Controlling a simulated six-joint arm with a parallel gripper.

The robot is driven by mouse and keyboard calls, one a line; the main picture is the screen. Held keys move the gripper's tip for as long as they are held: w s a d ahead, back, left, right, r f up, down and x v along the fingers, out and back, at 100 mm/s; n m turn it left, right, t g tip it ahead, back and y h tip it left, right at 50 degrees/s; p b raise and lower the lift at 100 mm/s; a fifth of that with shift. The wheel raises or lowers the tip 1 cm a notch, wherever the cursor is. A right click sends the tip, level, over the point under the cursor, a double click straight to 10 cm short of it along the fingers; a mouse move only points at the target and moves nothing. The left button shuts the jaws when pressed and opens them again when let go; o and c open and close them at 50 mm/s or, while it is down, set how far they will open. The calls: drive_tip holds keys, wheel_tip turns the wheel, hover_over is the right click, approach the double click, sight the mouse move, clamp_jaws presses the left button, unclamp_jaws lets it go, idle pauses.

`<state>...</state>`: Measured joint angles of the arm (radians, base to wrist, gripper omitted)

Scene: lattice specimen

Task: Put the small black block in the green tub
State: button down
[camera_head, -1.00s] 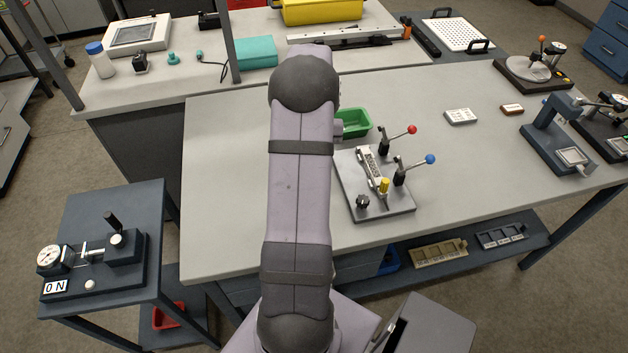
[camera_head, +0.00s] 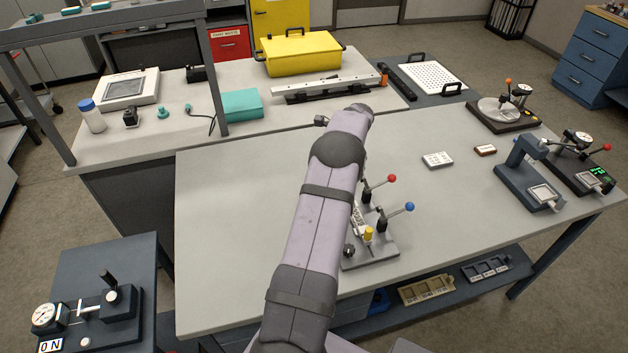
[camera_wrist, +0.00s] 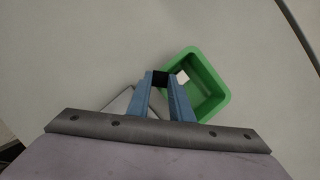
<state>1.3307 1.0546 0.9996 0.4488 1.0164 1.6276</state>
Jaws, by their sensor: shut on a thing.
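In the wrist view, my gripper (camera_wrist: 161,82) has its two blue fingers shut on the small black block (camera_wrist: 161,77), which shows between the fingertips. The green tub (camera_wrist: 221,84) is just to the right of the fingers, and the right finger overlaps its left side. The block appears at the tub's left edge in the picture; its height above the tub is not clear. A small white patch (camera_wrist: 182,77) shows inside the tub, partly behind the right finger. In the head view, my arm hides the tub, the block and my fingertips.
A grey fixture with a red-knobbed lever (camera_head: 391,179) and a blue-knobbed lever (camera_head: 409,207) stands right of my arm on the bench (camera_head: 225,215). A white block (camera_head: 437,160) and a brown block (camera_head: 485,150) lie further right. The bench left of my arm is clear.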

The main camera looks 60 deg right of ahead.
drive_tip(key=s+d+r+m+g+h+p, duration=0.1)
drive_tip(key=s+d+m+h, duration=0.1)
drive_tip(key=d+m, duration=0.5)
drive_tip(key=shift+s+d+m+h+p, duration=0.3)
drive_tip(key=shift+m+h, duration=0.3)
drive_tip(key=shift+m, duration=0.2)
drive_tip(key=shift+f, duration=0.1)
drive_tip(key=shift+f+b, duration=0.6)
drive_tip(key=shift+f, duration=0.1)
drive_tip(key=c, duration=1)
unclamp_jaws()
drive_tip(key=shift+r, duration=0.1)
